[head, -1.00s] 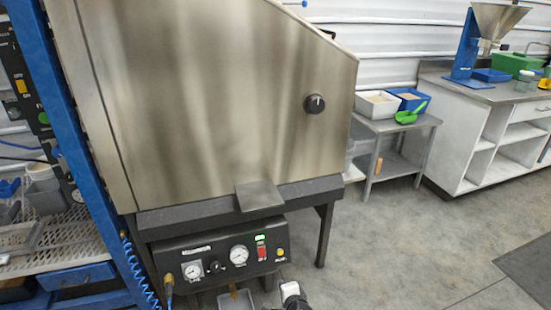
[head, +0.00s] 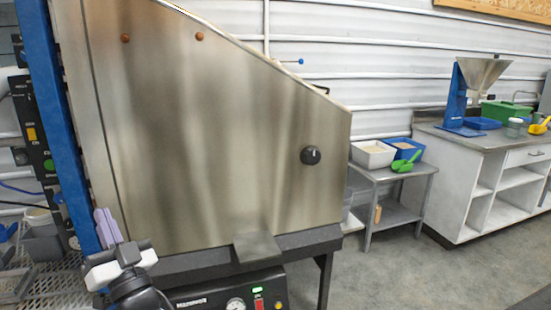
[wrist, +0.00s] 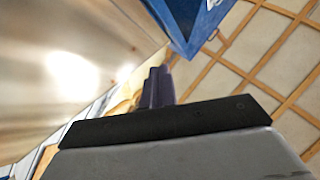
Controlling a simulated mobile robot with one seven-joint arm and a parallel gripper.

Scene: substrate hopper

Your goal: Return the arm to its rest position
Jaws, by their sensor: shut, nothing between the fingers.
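My gripper (head: 108,228) is at the lower left of the head view, raised in front of the left edge of the large steel hopper housing (head: 215,130). Its purple-grey fingers point up and are together, with nothing between them. In the wrist view the fingers (wrist: 157,88) also show closed and empty, with the blue post (wrist: 190,22) beyond them and the steel panel (wrist: 70,60) at the left. Most of my arm is out of view below.
The blue frame post (head: 60,120) and a rack with grey cups (head: 40,235) stand close to my gripper. A control panel (head: 235,295) with gauges is under the housing. A small table (head: 395,180) with two bins and a white bench (head: 490,170) stand right. The floor between is clear.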

